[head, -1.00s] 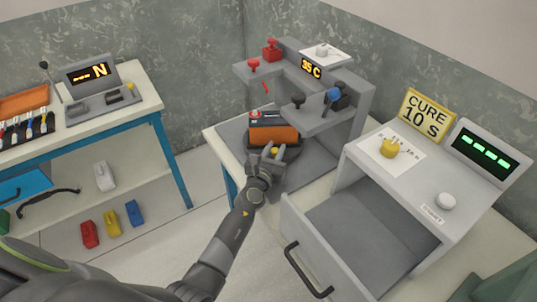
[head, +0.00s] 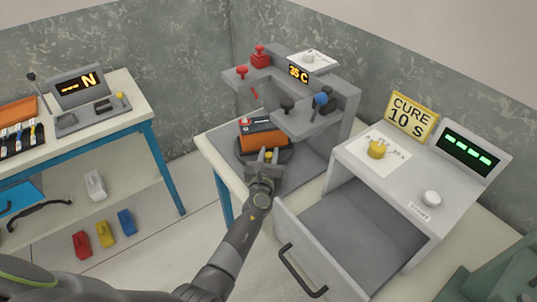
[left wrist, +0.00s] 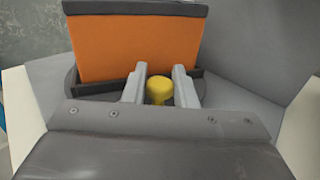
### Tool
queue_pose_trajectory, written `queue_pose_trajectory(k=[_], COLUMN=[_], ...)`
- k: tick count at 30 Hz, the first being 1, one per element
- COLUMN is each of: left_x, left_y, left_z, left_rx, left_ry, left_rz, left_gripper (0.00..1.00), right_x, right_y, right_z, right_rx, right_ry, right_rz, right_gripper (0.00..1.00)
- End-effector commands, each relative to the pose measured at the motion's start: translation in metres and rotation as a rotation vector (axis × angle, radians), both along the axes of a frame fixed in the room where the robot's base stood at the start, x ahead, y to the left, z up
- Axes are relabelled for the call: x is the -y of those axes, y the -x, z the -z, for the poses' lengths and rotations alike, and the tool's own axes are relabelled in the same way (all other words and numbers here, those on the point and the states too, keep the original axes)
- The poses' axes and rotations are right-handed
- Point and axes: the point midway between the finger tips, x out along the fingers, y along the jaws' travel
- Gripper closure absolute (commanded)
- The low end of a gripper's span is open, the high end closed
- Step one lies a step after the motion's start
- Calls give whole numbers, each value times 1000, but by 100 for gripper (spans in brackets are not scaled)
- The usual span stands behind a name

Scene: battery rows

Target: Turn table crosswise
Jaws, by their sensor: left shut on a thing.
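The turntable is a dark round disc (head: 284,155) on the grey press base, also visible in the left wrist view (left wrist: 70,100). An orange and black battery (head: 262,135) stands upright in its holder; its orange face fills the upper left wrist view (left wrist: 135,48). A yellow knob (left wrist: 159,90) sits at the turntable's near side. My left gripper (head: 268,158) is shut on this knob, with one finger on each side of it. My right gripper is not in view.
Grey press arms with red (head: 259,57) and blue (head: 320,100) knobs overhang the battery closely. An open grey drawer (head: 285,215) is right of my left arm. A cabinet with a "CURE 10 S" sign (head: 410,115) stands right. A blue-framed bench (head: 165,165) stands left.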

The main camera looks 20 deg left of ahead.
Motion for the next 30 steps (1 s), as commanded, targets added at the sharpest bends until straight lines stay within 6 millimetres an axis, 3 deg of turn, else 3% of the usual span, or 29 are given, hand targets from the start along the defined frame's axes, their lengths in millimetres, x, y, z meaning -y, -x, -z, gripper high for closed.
queue_pose_trajectory(k=[1, 2, 6, 17, 30], left_x=[1, 1, 0, 1, 8], left_y=[-1, -1, 0, 4, 60], left_z=[-2, -1, -1, 0, 1], left_rx=[2, 2, 2, 0, -1], left_ry=[0, 1, 1, 1, 4], left_rz=[1, 1, 1, 1, 1], left_gripper=[100, 72, 55, 55, 55], right_x=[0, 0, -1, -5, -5], right_y=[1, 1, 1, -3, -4], right_z=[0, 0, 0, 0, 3], right_rx=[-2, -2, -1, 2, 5], right_ry=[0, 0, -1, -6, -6], right_rz=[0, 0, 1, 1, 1], right_gripper=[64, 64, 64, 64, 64])
